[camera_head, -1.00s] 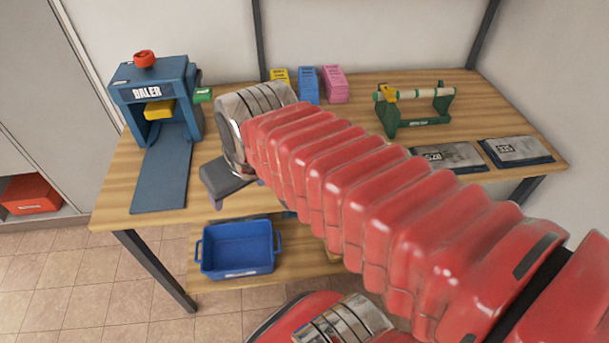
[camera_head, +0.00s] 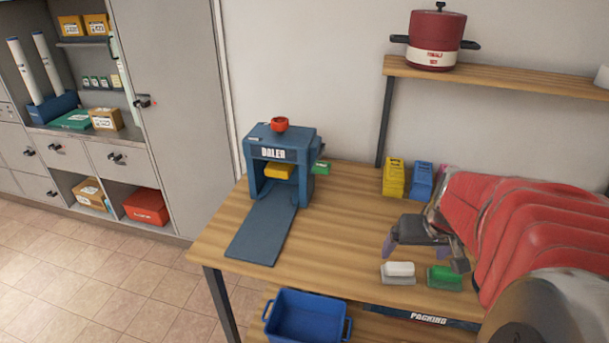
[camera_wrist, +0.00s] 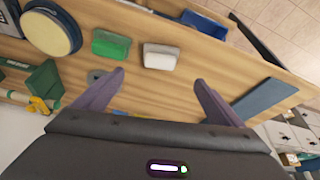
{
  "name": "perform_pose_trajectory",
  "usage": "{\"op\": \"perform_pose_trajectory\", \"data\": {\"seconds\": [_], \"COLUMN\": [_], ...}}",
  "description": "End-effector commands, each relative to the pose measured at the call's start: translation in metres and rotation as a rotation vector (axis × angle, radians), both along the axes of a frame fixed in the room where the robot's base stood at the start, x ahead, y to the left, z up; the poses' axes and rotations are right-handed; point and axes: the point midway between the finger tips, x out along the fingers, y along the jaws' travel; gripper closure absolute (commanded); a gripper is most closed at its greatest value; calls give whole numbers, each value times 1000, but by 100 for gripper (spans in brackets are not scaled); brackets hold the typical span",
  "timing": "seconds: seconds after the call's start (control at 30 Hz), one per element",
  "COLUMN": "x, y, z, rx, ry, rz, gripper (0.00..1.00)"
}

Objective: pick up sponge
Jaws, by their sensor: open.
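Two small two-layered blocks lie side by side on the wooden table near its front edge. My gripper (camera_head: 424,255) is open and empty, above the table just behind the blocks. Its two purple fingers also show in the wrist view (camera_wrist: 160,80), apart from both blocks.
A blue baler (camera_head: 280,160) with a dark ramp stands left on the table (camera_head: 330,235). Yellow (camera_head: 394,178) and blue (camera_head: 421,182) boxes stand behind my gripper. A blue bin (camera_head: 305,318) sits below. A round cream disc (camera_wrist: 50,32) lies beyond the green block.

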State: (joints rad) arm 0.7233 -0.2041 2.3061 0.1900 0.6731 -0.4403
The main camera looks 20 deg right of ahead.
Motion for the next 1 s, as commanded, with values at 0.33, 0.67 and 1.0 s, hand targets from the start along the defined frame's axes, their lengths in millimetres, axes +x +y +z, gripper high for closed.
{"op": "perform_pose_trajectory", "data": {"seconds": [0.33,0.67,1.0], "x": [3,16,28], "y": [0,-6,-12], "z": [-7,-41,-74], "rx": [2,2,2], "ry": [1,1,1], "rz": [2,0,0], "gripper": [9,9,9]}}
